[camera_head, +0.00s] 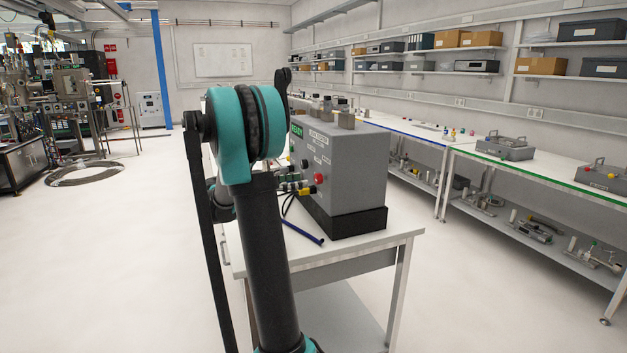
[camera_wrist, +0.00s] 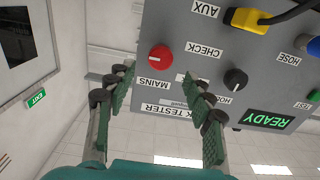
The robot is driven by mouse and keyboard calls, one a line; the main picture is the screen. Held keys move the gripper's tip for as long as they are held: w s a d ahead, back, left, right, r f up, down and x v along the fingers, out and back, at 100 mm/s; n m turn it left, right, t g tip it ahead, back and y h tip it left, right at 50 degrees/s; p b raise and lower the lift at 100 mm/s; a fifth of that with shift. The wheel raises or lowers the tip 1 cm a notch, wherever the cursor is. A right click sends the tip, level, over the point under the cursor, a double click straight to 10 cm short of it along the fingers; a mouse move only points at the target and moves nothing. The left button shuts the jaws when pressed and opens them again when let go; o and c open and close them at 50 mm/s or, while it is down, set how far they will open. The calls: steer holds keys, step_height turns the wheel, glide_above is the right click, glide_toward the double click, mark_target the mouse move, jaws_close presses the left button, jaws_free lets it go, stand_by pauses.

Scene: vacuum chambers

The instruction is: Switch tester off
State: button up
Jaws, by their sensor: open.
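The tester (camera_head: 352,165) is a grey box on a black base on a white table. Its front carries a red knob (camera_head: 318,179), which the wrist view shows upside down with the label MAINS (camera_wrist: 161,58). A black knob (camera_wrist: 235,79) sits beside it, near the label CHECK. A small display (camera_wrist: 267,120) glows green with READY. My gripper (camera_wrist: 157,76) is open and empty. Its green-padded fingertips spread to either side of the red knob in the wrist view, without visible contact. In the head view my arm hides most of the gripper.
A yellow plug (camera_wrist: 246,19) with a black cable sits in the panel near AUX, and a blue fitting (camera_wrist: 314,47) is near HOSE. A blue tube (camera_head: 303,233) lies on the white table (camera_head: 400,237). Long workbenches (camera_head: 540,172) line the right wall.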

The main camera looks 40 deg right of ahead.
mark_target(315, 178)
steer(key=x, duration=0.6)
steer(key=c, duration=1.2)
